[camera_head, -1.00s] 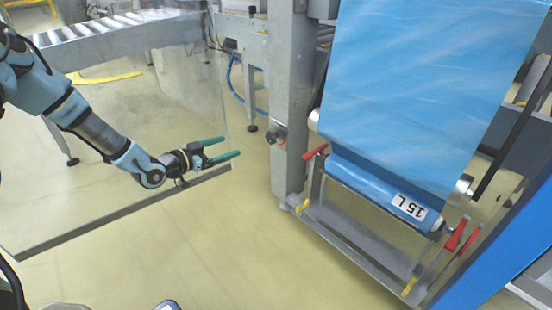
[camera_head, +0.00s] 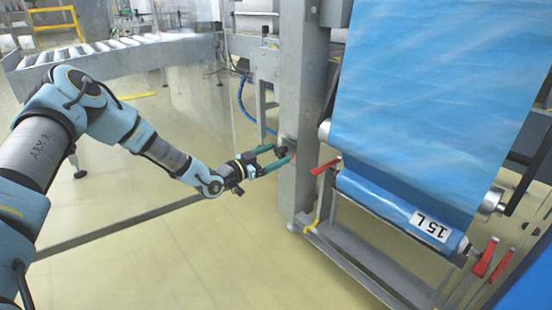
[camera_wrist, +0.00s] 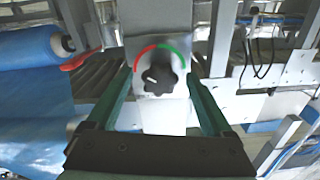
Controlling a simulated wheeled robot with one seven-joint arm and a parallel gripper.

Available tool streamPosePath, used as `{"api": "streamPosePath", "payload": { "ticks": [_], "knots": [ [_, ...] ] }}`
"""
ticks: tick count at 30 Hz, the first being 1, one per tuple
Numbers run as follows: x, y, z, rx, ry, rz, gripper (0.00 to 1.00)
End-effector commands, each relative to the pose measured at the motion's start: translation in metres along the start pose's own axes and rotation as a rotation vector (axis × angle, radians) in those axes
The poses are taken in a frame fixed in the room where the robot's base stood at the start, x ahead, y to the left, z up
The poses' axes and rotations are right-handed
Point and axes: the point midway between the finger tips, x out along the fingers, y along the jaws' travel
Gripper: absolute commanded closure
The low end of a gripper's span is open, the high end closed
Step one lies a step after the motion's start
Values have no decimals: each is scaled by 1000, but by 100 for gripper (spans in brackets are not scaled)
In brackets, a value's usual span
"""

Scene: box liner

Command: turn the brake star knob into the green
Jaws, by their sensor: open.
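The brake star knob (camera_wrist: 160,75) is black and sits on a grey post, under an arc that is red on the left and green on the right. A small white mark shows on its left side, toward the red. My gripper (camera_wrist: 158,73) is open, with one teal finger on each side of the knob. In the wrist view the fingers look apart from the knob. In the head view my gripper (camera_head: 283,154) reaches the post (camera_head: 301,120), and the knob is a dark shape between the fingertips; its mark cannot be made out there.
A blue film roll (camera_head: 395,206) labelled 15 L hangs right of the post, with a red lever (camera_head: 325,167) close to my fingertips. More red levers (camera_head: 485,257) are at the far end. A roller conveyor (camera_head: 110,52) stands at back left. The floor below my arm is clear.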

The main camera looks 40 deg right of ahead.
Motion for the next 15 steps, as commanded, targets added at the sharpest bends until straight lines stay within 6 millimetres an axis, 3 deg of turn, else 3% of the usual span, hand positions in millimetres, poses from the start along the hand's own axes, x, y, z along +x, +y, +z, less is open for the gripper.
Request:
{"api": "streamPosePath", "payload": {
  "ticks": [11, 15],
  "knots": [
    [6, 0, 0, 0, 0, -1, 15],
    [6, 0, 0, 0, 0, 0, 29]
  ]
}}
